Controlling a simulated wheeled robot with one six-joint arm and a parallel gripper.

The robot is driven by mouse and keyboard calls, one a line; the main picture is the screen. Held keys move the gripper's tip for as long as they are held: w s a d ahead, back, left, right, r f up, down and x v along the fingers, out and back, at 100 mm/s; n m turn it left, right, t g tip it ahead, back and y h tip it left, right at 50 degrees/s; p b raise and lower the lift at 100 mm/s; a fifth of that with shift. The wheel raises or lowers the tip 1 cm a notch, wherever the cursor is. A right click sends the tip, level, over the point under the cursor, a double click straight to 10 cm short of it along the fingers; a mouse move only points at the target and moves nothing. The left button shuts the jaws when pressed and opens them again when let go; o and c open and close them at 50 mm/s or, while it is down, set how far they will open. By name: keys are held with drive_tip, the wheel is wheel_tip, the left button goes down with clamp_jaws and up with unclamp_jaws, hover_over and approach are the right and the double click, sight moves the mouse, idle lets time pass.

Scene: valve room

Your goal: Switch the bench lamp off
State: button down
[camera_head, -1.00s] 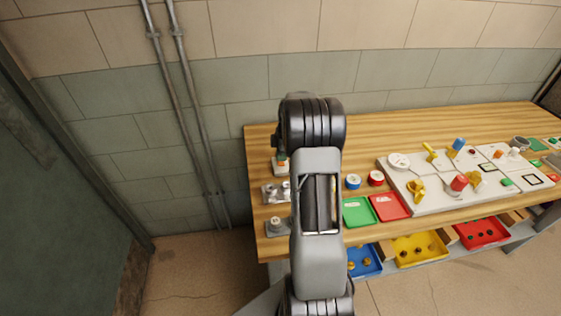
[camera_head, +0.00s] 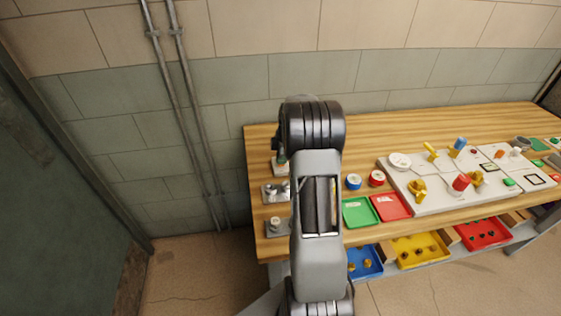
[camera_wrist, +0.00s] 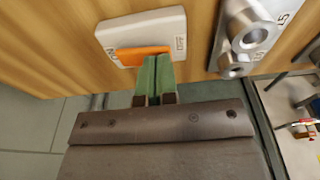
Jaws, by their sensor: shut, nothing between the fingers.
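A white switch plate (camera_wrist: 145,28) with an orange rocker (camera_wrist: 137,54) is on the wooden bench, close in front of my gripper in the wrist view. Small lettering stands at both ends of the plate, too small to read surely. My gripper (camera_wrist: 157,62) is shut, with its two green fingers together and nothing between them. Its tips are at the right part of the orange rocker, overlapping it in view; I cannot tell whether they press on it. In the head view the plate (camera_head: 279,172) shows partly beside my arm. I cannot make out the lamp itself.
A grey metal block with round fittings (camera_wrist: 250,32) is close to the right of the plate; it also shows in the head view (camera_head: 270,193). Another grey fitting (camera_head: 276,228) is near the bench's front. Green (camera_head: 358,212) and red (camera_head: 391,207) trays lie right of my arm.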

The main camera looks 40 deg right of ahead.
drive_tip(key=shift+f, duration=0.3)
drive_tip(key=shift+r, duration=0.15)
drive_tip(key=shift+r+p, duration=2)
drive_tip(key=shift+r, duration=1.4)
